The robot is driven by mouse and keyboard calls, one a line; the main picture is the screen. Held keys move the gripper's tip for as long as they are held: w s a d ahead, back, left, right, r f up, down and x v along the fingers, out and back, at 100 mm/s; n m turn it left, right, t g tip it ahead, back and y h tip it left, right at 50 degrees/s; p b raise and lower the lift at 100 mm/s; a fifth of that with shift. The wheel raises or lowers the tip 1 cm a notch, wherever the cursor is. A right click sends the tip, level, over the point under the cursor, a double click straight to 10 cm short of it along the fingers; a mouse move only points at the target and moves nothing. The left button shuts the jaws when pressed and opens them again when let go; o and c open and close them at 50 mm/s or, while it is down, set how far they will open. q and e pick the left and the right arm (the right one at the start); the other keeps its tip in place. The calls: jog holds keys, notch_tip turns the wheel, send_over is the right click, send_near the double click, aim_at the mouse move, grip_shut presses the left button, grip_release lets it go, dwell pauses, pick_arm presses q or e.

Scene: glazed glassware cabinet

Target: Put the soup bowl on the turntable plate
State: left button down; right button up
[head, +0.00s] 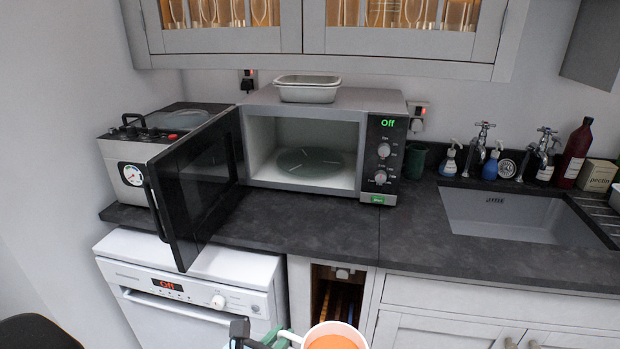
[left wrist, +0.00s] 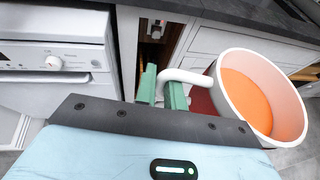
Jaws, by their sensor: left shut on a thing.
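The soup bowl (head: 350,328) is at the bottom edge of the head view, partly cut off, with a white rim and orange contents. It also shows in the left wrist view (left wrist: 288,70), with a white handle on its side. My left gripper (head: 280,338) is shut on that handle; its green fingers show in the left wrist view (left wrist: 163,86). The bowl is held in front of the counter and below its top. The turntable plate (head: 310,163) lies bare inside the open microwave (head: 258,140). My right gripper is not in view.
The microwave door (head: 200,185) stands open, swung out at the left over the counter's front edge. A metal appliance (head: 130,175) is behind the door. The counter (head: 320,225) before the microwave is clear.

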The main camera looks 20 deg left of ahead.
pick_arm(q)
jog(key=w+a+r+n+g+y, duration=0.2)
jog(key=w+a+r+n+y, duration=0.1)
jog(key=w+a, duration=0.4)
jog(key=w+a+r+n+g+y, duration=0.2)
jog(key=w+a, duration=0.6)
jog(key=w, duration=0.4)
jog(key=w+a+r+n+g+y, duration=0.2)
jog(key=w+a+n+y, duration=0.4)
jog(key=w, duration=0.3)
jog(key=shift+w+a+r+n, duration=0.3)
jog(key=shift+a+r, duration=0.6)
jog(key=shift+r, duration=0.1)
